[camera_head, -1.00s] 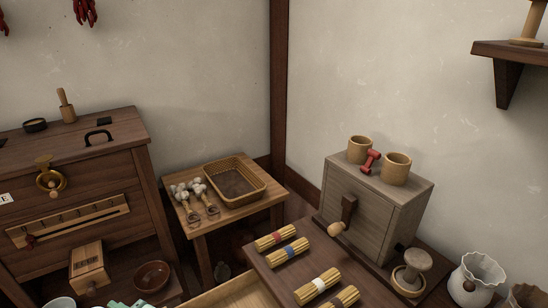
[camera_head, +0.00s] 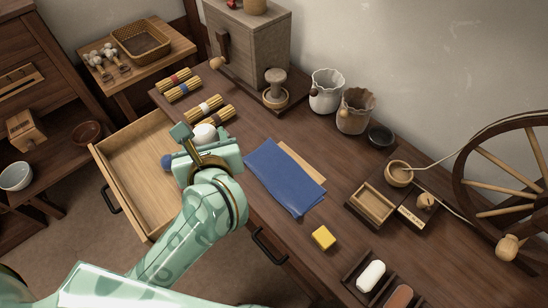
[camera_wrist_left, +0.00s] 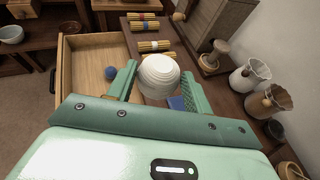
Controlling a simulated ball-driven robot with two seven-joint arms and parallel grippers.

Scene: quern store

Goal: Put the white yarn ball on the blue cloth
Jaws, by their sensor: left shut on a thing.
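My left gripper (camera_head: 191,138) is shut on the white yarn ball (camera_head: 204,134). In the left wrist view the white yarn ball (camera_wrist_left: 159,76) sits between the two fingers. The gripper holds it above the right side of the open drawer, by the table's edge. The blue cloth (camera_head: 284,177) lies flat on the table to the right of the gripper, over a tan piece. In the left wrist view only a small part of the blue cloth (camera_wrist_left: 177,103) shows behind the ball. My right gripper is not in view.
The open drawer (camera_head: 122,182) holds a blue ball (camera_wrist_left: 111,73). Bundles (camera_head: 203,108) lie at the table's back left. Two sacks (camera_head: 327,92), a small tray (camera_head: 373,204) and a spinning wheel (camera_head: 500,190) stand farther right.

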